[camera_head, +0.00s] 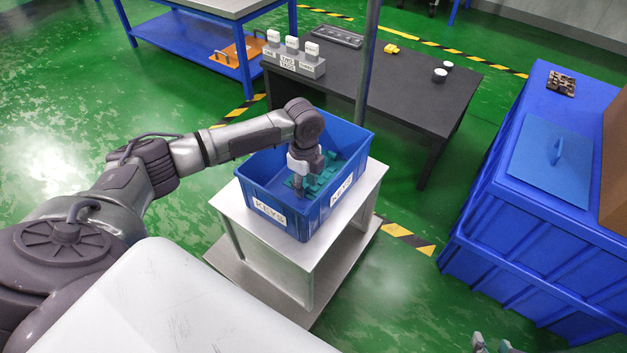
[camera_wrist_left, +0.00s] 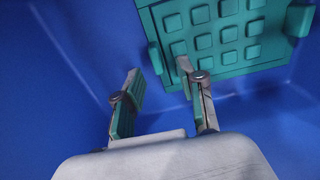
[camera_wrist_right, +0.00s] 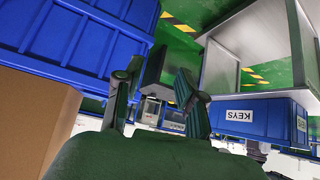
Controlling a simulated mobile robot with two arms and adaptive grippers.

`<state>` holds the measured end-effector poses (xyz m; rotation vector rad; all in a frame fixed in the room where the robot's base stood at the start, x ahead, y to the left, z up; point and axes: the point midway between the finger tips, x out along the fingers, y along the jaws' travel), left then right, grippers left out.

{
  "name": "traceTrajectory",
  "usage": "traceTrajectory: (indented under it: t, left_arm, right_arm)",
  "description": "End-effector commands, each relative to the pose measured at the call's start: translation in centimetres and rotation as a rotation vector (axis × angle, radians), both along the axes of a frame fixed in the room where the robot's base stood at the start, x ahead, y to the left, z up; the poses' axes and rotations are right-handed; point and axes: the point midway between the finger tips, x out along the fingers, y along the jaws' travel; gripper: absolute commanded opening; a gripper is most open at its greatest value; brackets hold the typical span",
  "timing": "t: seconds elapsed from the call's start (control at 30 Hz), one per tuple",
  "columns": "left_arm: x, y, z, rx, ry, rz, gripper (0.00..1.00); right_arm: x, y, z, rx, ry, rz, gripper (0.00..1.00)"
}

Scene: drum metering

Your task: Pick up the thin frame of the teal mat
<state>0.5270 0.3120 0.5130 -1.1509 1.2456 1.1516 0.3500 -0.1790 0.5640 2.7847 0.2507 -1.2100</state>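The teal mat (camera_head: 325,178), with raised square pads, lies inside the blue KEYS bin (camera_head: 262,187). In the left wrist view the mat (camera_wrist_left: 230,38) fills the upper right, with a thin raised frame (camera_wrist_left: 154,56) along its left edge. My left gripper (camera_head: 298,190) is down inside the bin at the mat's near side. In its wrist view the fingers (camera_wrist_left: 160,75) are apart; the frame's edge shows between their tips, contact unclear. The head view partly hides the mat behind this gripper. My right gripper (camera_wrist_right: 160,68) is open and empty, away from the bin.
The bin stands on a small metal stand (camera_head: 285,265). Its walls surround my left gripper closely. A dark table (camera_head: 400,100) with a block of labelled keys (camera_head: 294,62) stands behind. A large blue crate (camera_head: 530,235) with a flat blue lid (camera_head: 545,175) is at right.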

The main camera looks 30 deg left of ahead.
Motion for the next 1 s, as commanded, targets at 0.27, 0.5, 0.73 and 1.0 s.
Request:
traceTrajectory:
  t: [0.27, 0.5, 0.73, 1.0]
  left_arm:
    - [-0.02, -0.01, -0.95, 0.001, 0.0, -0.001, 0.4]
    - [-0.01, -0.01, -0.91, 0.001, 0.0, 0.0, 0.25]
    - [0.0, -0.01, -0.89, 0.0, 0.0, 0.0, 0.0]
    - [0.01, -0.01, -0.83, 0.0, -0.001, 0.0, 0.0]
  right_arm:
    - [1.4, 0.5, 0.97, 0.019, -0.086, 0.006, 0.39]
    - [1.37, 0.49, 0.96, 0.018, -0.084, 0.005, 0.39]
    - [1.37, 0.49, 0.96, 0.018, -0.084, 0.005, 0.39]
    - [1.36, 0.48, 0.98, 0.018, -0.083, 0.005, 0.39]
